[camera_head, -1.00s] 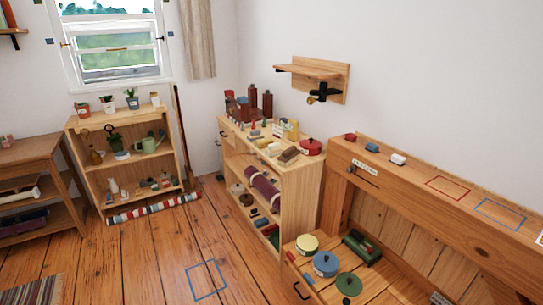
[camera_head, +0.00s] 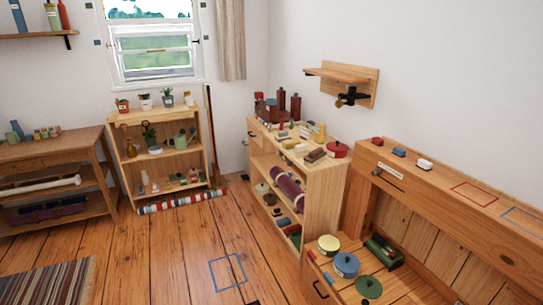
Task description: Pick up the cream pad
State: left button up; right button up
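A small cream-white block (camera_head: 424,164), which looks like the cream pad, lies on the wooden ledge (camera_head: 450,192) along the right wall. A blue block (camera_head: 398,152) and a red block (camera_head: 377,141) lie in a row to its left on the same ledge. The cream-white block stands apart from both, with nothing on top of it. Neither of my grippers shows in this view.
Red (camera_head: 474,194) and blue (camera_head: 522,220) outlines mark the ledge. A crowded shelf unit (camera_head: 318,190) stands left of the ledge. The plank floor (camera_head: 180,250) is mostly clear, with a striped rug (camera_head: 50,285) at left.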

aim_at(300, 150)
jog(key=u, duration=0.3)
jog(key=k, duration=0.4)
jog(key=u, duration=0.7)
jog(key=i, duration=1.55)
jog(key=z, duration=0.7)
jog(key=i, duration=1.05)
jog(key=z, duration=1.45)
jog(key=i, duration=0.5)
jog(key=z, duration=0.35)
